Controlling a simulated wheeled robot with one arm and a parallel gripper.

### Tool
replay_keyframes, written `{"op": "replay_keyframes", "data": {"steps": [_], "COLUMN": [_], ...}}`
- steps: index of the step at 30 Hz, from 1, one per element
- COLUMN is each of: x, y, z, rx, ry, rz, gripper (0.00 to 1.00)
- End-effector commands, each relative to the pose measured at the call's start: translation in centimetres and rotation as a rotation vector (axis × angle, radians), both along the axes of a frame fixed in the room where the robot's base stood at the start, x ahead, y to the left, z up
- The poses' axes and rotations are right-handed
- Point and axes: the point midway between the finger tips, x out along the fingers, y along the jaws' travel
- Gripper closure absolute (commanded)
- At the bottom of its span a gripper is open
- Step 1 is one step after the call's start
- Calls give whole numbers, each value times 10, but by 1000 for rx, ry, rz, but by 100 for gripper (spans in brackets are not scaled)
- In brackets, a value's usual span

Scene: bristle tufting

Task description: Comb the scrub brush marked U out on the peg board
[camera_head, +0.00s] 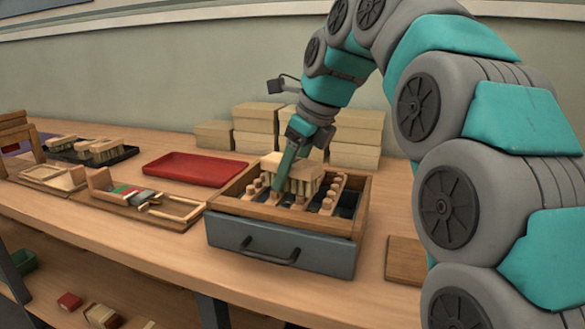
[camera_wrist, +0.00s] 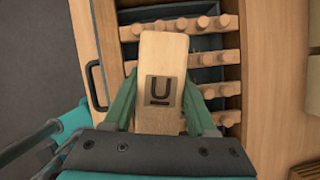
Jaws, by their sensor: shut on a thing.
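The scrub brush marked U (camera_wrist: 161,54) has a pale wooden back with a dark underlined U on it. My gripper (camera_wrist: 160,110) is shut on the brush, one teal finger along each long side. In the head view my gripper (camera_head: 292,172) holds the brush (camera_head: 296,166) over the peg board, bristles down. The peg board (camera_head: 262,210) is a wooden frame with rows of round wooden pegs, set above a grey drawer front with a handle. The pegs also show around the brush in the wrist view (camera_wrist: 211,58). Whether the bristles touch the pegs is hidden.
A red tray (camera_head: 194,169) lies left of the peg board. Further left are wooden fixtures (camera_head: 130,198) and a black tray (camera_head: 122,156) with other brushes. Stacked boxes (camera_head: 257,127) stand behind. A wooden block (camera_head: 406,260) lies to the right.

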Motion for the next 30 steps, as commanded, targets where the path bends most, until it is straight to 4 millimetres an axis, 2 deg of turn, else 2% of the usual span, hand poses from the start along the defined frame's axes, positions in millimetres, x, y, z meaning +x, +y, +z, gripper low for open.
{"op": "replay_keyframes", "data": {"steps": [18,30], "x": [35,50], "y": [-13,-18], "z": [-3,-3], "rx": [2,1], "ry": [1,1], "rz": [-1,-1], "gripper": [87,87]}}
